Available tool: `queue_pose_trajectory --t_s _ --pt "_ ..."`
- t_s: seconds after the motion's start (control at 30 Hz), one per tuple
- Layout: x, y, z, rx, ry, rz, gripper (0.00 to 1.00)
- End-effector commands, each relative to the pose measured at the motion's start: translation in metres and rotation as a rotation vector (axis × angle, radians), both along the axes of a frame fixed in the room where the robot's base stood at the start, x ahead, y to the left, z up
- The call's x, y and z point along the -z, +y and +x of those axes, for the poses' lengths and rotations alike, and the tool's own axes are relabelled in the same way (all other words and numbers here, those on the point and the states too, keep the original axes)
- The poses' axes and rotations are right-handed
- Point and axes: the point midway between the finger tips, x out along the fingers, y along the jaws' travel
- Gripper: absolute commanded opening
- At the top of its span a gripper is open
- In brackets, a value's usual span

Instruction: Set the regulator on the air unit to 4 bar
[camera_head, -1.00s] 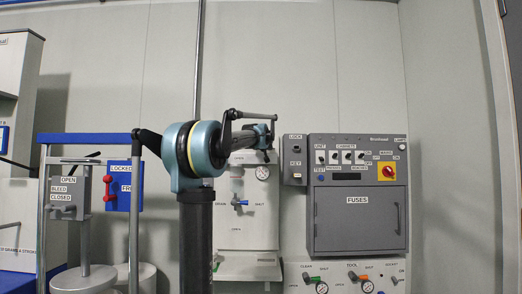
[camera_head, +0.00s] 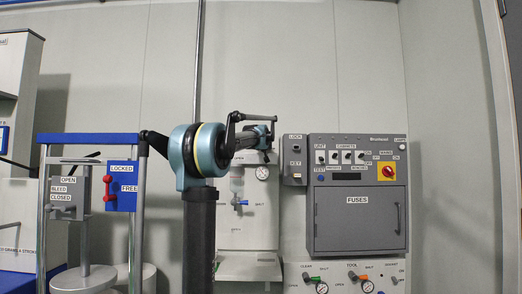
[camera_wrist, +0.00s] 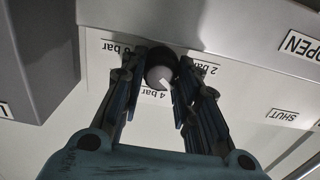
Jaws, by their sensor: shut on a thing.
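The regulator knob (camera_wrist: 158,72) is dark and round, with a grey face and a short white pointer mark. It is on the white air unit panel (camera_wrist: 245,88). Upside-down labels stand around it: 2 bar at the right, 4 bar below, and a partly covered one at the upper left. The mark slants down and right, close to the 4 bar label, on its 2 bar side. My gripper (camera_wrist: 161,78) is shut on the knob, one finger at each side. In the head view the air unit (camera_head: 228,235) stands behind my arm, which hides the knob.
A pressure gauge (camera_head: 262,173) and a blue-handled valve (camera_head: 240,202) are on the air unit. A grey box (camera_wrist: 32,55) stands close at the left in the wrist view. The fuse cabinet (camera_head: 357,218) is right of the air unit.

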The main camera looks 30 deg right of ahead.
Motion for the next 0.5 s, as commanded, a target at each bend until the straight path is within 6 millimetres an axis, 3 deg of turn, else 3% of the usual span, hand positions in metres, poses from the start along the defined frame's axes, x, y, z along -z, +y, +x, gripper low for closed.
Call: queue_pose_trajectory --t_s 0.5 --pt "0.0004 0.0001 0.0000 -0.003 -0.190 0.311 0.05"
